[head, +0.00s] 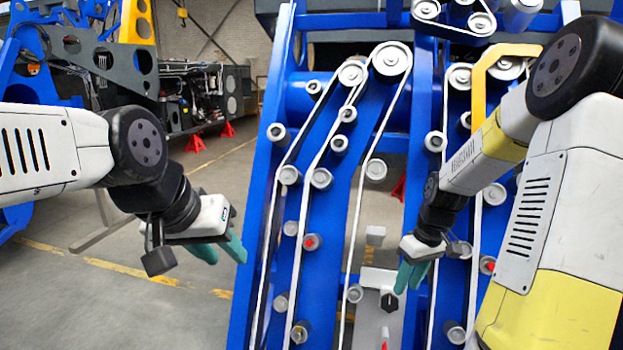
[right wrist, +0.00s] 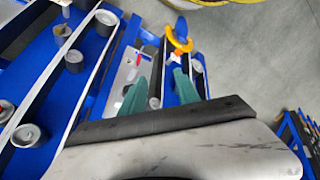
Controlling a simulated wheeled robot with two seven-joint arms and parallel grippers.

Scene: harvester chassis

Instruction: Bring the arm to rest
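My left gripper (head: 222,250) hangs left of the blue chassis frame in the head view, with its two teal fingers apart and nothing between them. My right gripper (head: 410,280) is in front of the chassis, its teal fingers pointing down near a pale panel (head: 368,331) with a black knob. In the right wrist view its two fingers (right wrist: 158,85) are apart, with no object held between them. I cannot tell whether it touches the panel or belts.
The blue chassis (head: 262,200) carries several grey rollers (head: 391,58) and white belts. An orange curved part (right wrist: 180,42) lies beyond my right fingers. Blue machinery (head: 105,55) and red stands (head: 195,143) are at the back left. The grey floor (head: 90,315) at left is clear.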

